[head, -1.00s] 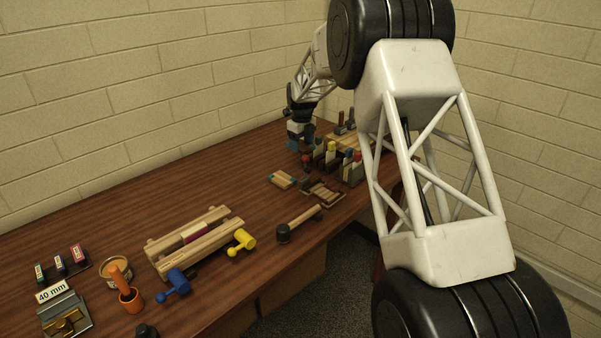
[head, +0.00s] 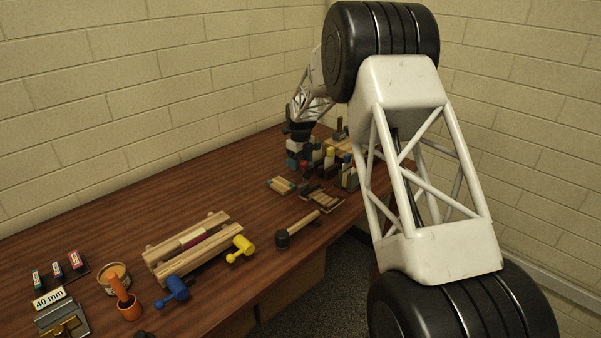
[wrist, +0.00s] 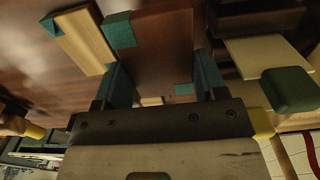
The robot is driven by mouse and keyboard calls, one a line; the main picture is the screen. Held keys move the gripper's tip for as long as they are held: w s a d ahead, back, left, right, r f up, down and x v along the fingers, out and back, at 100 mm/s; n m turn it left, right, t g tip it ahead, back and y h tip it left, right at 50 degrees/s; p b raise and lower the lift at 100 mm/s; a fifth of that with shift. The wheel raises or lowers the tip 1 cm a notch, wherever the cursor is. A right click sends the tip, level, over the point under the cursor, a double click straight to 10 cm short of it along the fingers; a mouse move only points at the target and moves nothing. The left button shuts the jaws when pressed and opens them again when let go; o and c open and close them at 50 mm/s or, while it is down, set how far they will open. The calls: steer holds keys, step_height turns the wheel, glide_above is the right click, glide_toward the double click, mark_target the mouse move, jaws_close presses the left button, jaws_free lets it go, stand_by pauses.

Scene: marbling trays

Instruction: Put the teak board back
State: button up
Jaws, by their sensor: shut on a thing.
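The teak board (wrist: 152,48) is dark brown with teal ends and lies between the two fingers of my gripper (wrist: 163,85) in the wrist view. The gripper is shut on it. In the head view my gripper (head: 294,160) is small and low over the far end of the table, beside a cluster of upright pieces. The board is hard to make out there, and I cannot tell whether it touches anything below.
A pale board with teal ends (wrist: 84,38) lies beside the held board; it also shows in the head view (head: 281,185). Upright pieces (head: 330,158) crowd the right side. A dark mallet (head: 283,239) and wooden rails (head: 165,252) are nearer. The table's left middle (head: 170,190) is clear.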

mark_target(300, 177)
steer(key=shift+f, duration=2.45)
steer(key=shift+f, duration=0.1)
steer(key=o, duration=0.7)
step_height(300, 177, up, 12)
steer(key=shift+r, duration=0.1)
